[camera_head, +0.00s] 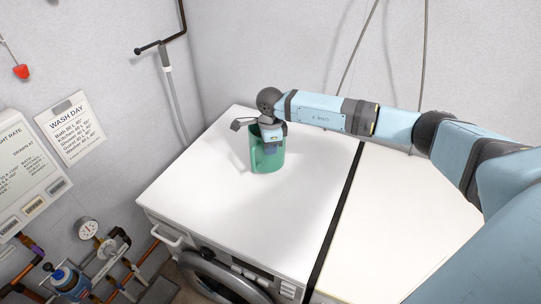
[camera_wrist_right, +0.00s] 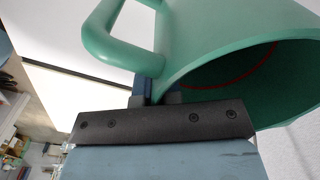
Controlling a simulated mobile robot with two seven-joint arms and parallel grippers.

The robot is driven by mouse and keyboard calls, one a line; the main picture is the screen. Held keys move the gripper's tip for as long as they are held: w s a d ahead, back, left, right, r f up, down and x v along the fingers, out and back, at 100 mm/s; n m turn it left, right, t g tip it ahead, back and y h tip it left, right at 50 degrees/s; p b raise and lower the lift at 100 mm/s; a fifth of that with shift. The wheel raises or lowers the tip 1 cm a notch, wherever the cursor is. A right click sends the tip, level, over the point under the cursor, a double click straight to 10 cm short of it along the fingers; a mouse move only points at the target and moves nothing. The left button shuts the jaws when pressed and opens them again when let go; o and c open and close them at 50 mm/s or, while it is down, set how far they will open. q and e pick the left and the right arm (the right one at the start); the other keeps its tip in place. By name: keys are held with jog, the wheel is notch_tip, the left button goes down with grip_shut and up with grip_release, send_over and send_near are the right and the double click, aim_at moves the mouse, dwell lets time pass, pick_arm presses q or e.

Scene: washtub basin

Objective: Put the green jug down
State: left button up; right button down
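The green jug (camera_head: 266,158) is upright over the white top of the washing machine (camera_head: 205,190), towards its back right. I cannot tell whether its base touches the top or is just above it. My right gripper (camera_head: 270,141) reaches it from above. In the right wrist view the jug (camera_wrist_right: 200,45) fills the upper right, with its handle (camera_wrist_right: 98,35) to the left and its open mouth to the right. The right gripper's fingers (camera_wrist_right: 156,92) are closed at the jug's rim near the handle, partly hidden by the jug. My left gripper is not in view.
A white worktop (camera_head: 400,220) lies right of the machine across a dark gap. The machine's top is clear left and in front of the jug. Pipes with a gauge (camera_head: 88,228) are at the lower left. A wall pipe (camera_head: 172,95) hangs behind.

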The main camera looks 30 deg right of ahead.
send_over(271, 171)
jog(key=shift+w+f+p, duration=0.15)
jog(key=shift+f+p, duration=0.25)
jog(key=shift+f, duration=1.9)
jog(key=c, duration=1.7)
grip_release()
jog(key=shift+f, duration=0.1)
jog(key=shift+c, duration=0.2)
jog(key=o, duration=0.4)
jog(key=shift+o, duration=0.2)
